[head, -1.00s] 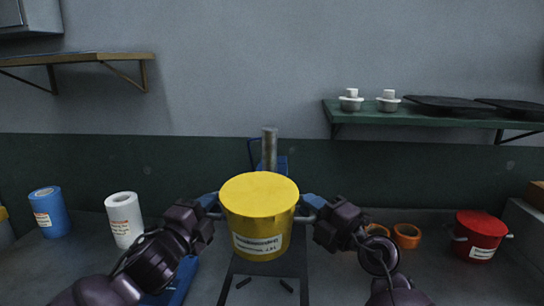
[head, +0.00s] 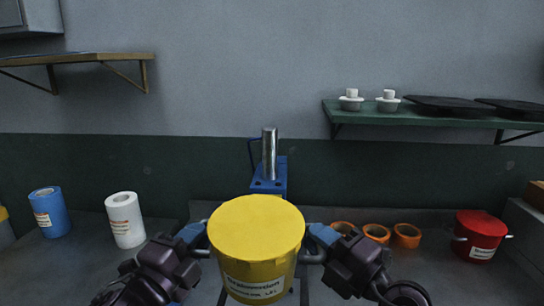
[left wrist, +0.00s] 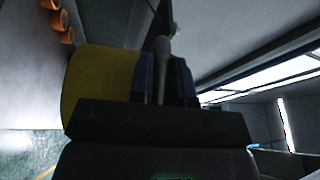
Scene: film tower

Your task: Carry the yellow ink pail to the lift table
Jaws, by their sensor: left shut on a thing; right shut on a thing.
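The yellow ink pail (head: 256,232) is held upright between my two grippers in the middle of the head view, with its lid on and a white label on its front. My left gripper (head: 204,237) is shut on the handle at the pail's left side. My right gripper (head: 314,240) is shut on the handle at its right side. In the left wrist view the pail (left wrist: 98,85) shows beside the fingers of my left gripper (left wrist: 163,80). A blue stand with a metal post (head: 269,165) is behind the pail; the pail hides what is below it.
A blue roll (head: 50,212) and a white roll (head: 124,220) stand on the left bench. Several orange rings (head: 406,236) and a red pail (head: 479,236) are on the right bench.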

